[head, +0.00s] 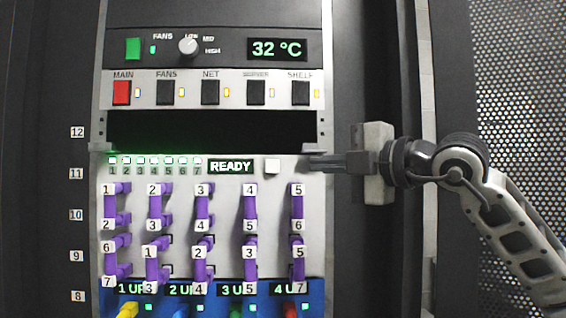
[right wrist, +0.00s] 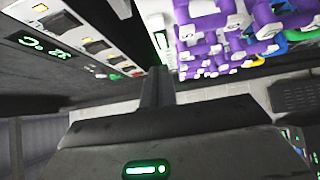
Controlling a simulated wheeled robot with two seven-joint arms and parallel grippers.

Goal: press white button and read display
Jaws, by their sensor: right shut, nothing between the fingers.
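The white button (head: 272,166) sits on the grey panel, just right of the display (head: 230,166), which reads READY in the head view. My right gripper (head: 312,163) is shut and empty, its fingertips pointing left, a short way right of the button at about its height. I cannot tell from the head view how far the tips stand off the panel. In the right wrist view the shut fingers (right wrist: 156,85) point up toward the panel, and the button cannot be made out clearly. My left gripper is not in view.
Purple cables (head: 203,205) with numbered plugs fill the panel below the display. Above is a dark empty slot (head: 210,131), then a row of switches with a red MAIN switch (head: 121,92). A 32 °C readout (head: 277,49) is at the top. A perforated door (head: 520,90) stands at the right.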

